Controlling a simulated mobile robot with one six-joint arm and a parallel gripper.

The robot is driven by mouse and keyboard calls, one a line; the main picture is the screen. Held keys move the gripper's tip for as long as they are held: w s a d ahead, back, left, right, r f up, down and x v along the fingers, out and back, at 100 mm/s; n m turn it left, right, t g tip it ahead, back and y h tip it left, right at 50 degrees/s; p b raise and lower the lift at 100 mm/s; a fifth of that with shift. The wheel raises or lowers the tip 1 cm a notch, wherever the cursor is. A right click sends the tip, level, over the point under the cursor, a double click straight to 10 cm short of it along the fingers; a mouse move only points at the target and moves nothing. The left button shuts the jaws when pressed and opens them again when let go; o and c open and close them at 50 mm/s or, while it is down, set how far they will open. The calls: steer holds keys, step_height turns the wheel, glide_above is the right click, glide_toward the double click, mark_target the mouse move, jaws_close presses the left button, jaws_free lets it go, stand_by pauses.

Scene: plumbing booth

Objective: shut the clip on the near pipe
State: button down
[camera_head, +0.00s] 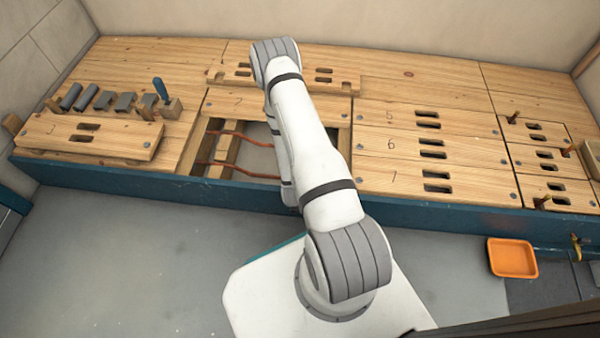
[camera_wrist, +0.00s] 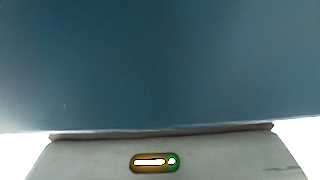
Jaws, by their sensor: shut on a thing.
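Two copper pipes cross the open bay in the bench. The near pipe (camera_head: 240,169) runs near the bench's front edge, and the far pipe (camera_head: 226,132) lies behind it. Both pass behind my arm at the right. I cannot make out a clip on the near pipe, as the pipe is small and partly hidden. My gripper's fingers show in neither view; in the head view my arm hides its end. The wrist view shows only a large, close blue surface (camera_wrist: 160,65) above a grey body with a small lit oval, with no pipe or clip in sight.
Slotted wooden covers (camera_head: 415,145) lie right of the bay. A loose slotted board (camera_head: 90,135) lies at the left, near several grey blocks and a blue-handled tool (camera_head: 160,90). The teal front beam (camera_head: 420,215) edges the bench. An orange tray (camera_head: 512,258) sits at lower right.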

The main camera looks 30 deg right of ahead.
steer(key=shift+w+a, duration=0.1)
steer(key=shift+w, duration=0.1)
steer(key=c, duration=1.3)
jaws_free()
steer(key=shift+s, duration=0.1)
steer(key=p+v, duration=0.3)
steer(key=v, duration=0.4)
steer(key=shift+s+a+r, duration=0.1)
steer(key=shift+s+r, duration=0.15)
